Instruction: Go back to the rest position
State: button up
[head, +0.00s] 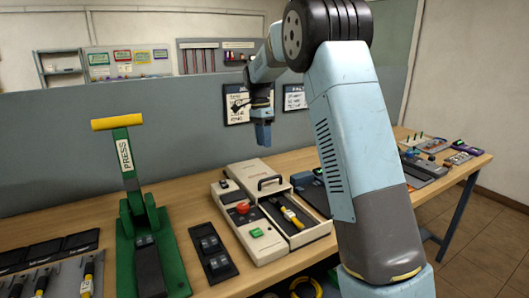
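My gripper (263,140) hangs pointing down at the end of my light blue arm, in the air above the back of the wooden bench (190,188). It is in front of the grey partition, behind and above the beige device (262,238) with a red button and a green button. The gripper is small and seen edge-on, so I cannot tell whether its fingers are apart. I see nothing hanging from it. My large upper arm link covers part of the bench to the right.
A green press (142,240) with a raised yellow handle (117,121) stands left of the beige device. A dark block (213,252) lies between them. Dark trays (48,252) with tools are at far left. More small items (440,150) lie at the bench's right end.

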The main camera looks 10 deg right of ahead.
jog(key=shift+r, duration=0.5)
jog(key=s+d+r+n+t, duration=0.1)
jog(key=s+d+r+n, duration=0.15)
jog(key=s, duration=0.35)
jog(key=s+d+r+n+t, duration=0.1)
jog(key=s+r+n, duration=0.1)
jog(key=s+r, duration=0.35)
jog(key=s+d+r+n+t, duration=0.1)
jog(key=s+r+n, duration=0.1)
jog(key=s, duration=0.6)
jog(key=s+d+f+n+t, duration=0.1)
jog(key=s+n, duration=0.3)
jog(key=s, duration=0.7)
jog(key=s+d+f+n+t, duration=0.1)
jog(key=s+f+n+t, duration=0.2)
jog(key=s, duration=0.8)
jog(key=shift+d+f+n+t+y, duration=0.15)
jog(key=shift+f+n+t+y, duration=0.15)
jog(key=shift+n, duration=0.15)
